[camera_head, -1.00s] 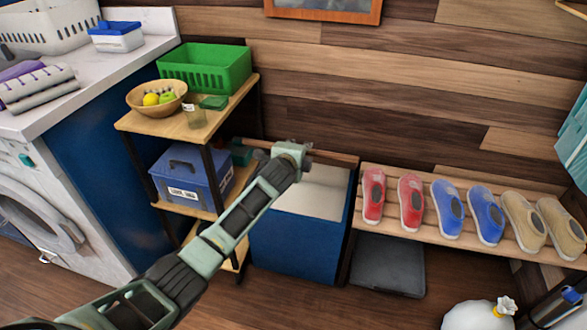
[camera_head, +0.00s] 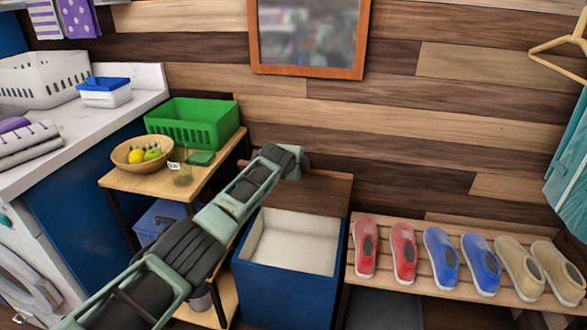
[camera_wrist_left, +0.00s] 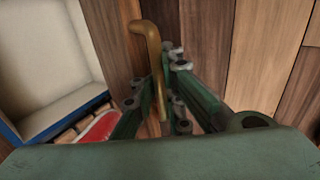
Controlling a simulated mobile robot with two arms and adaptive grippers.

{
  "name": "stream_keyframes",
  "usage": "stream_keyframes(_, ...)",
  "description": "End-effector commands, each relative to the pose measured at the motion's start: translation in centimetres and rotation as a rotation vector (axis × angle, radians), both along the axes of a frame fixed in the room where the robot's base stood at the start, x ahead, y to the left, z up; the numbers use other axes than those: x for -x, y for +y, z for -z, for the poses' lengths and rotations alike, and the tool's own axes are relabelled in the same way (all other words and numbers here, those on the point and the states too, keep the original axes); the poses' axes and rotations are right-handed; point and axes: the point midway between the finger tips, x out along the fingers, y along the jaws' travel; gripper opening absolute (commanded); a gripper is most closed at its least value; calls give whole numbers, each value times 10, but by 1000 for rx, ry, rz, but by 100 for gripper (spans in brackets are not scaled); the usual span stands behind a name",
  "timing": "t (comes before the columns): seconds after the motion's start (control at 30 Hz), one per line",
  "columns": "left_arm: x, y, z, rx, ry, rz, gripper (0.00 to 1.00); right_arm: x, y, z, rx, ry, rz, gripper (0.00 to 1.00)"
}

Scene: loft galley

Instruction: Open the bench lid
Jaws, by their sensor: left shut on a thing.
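The bench (camera_head: 285,278) is a blue box with a cream inside, and its top is open. Its brown wooden lid (camera_head: 325,192) stands raised at the back, against the wood-plank wall. My left arm reaches across from the lower left, and my left gripper (camera_head: 298,162) is at the upper edge of the lid. In the left wrist view, the gripper (camera_wrist_left: 165,105) is shut on a bent brass handle (camera_wrist_left: 146,28). The cream inside of the bench (camera_wrist_left: 45,55) shows at the left there. In the head view my gripper's fingers are hidden behind the wrist. My right gripper is out of view.
A slatted rack with red shoes (camera_head: 365,248), blue shoes (camera_head: 440,258) and tan shoes (camera_head: 520,268) stands right of the bench. A wooden shelf (camera_head: 150,187) with a green basket (camera_head: 195,124) and fruit bowl (camera_head: 141,154) is at the left. A framed picture (camera_head: 308,38) hangs above.

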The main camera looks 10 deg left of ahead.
Motion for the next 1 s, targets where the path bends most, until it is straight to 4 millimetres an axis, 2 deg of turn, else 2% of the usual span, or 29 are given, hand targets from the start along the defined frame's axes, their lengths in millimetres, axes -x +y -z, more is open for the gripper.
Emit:
stream_keyframes(0.03, -3, -8, -11, 1, -11, 13, 0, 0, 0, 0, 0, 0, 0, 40)
stream_keyframes(0.1, -5, -8, -13, -1, -2, 14, 0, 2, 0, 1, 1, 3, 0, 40)
stream_keyframes(0.83, -8, -8, -16, 0, 19, 14, 0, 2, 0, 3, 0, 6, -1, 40)
stream_keyframes(0.87, -8, -8, -16, 0, 19, 14, 8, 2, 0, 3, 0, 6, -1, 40)
stream_keyframes(1.0, -8, -7, -15, 1, 21, 12, 21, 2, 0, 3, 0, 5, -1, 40)
